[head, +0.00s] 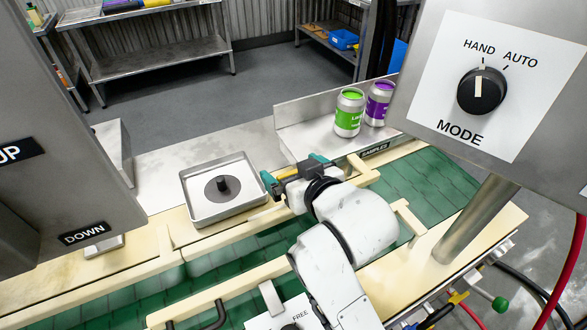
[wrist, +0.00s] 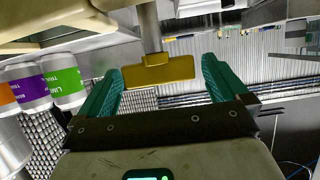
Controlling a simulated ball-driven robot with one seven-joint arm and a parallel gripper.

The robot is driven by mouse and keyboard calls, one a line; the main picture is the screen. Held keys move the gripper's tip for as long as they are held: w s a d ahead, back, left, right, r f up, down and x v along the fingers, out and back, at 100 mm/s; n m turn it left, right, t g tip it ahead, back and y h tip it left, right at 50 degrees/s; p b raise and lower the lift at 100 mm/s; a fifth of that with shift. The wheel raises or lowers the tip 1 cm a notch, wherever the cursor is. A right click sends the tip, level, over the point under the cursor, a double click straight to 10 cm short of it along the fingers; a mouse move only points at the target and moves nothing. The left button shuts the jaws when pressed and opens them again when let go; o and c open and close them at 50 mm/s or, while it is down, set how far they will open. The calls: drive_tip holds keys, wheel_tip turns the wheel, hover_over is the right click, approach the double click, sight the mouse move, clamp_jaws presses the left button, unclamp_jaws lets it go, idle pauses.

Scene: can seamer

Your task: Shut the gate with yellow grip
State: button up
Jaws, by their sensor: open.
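My gripper (wrist: 161,76) is open in the wrist view, with one teal finger on each side of a yellow grip (wrist: 158,71). The grip is a flat yellow block on the end of a grey rod (wrist: 150,25). Gaps show between the block and both fingers.
A metal tray (head: 222,213) with a black knob lies left of my gripper. A green can (head: 348,113) and a purple can (head: 377,104) stand on the samples shelf behind. A MODE panel (head: 487,85) is at right and an UP/DOWN panel (head: 60,130) at left. Pale guide rails (head: 275,268) edge the green belt (head: 412,188).

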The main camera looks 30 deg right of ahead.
drive_tip(key=shift+c, duration=0.2)
drive_tip(key=c, duration=1.4)
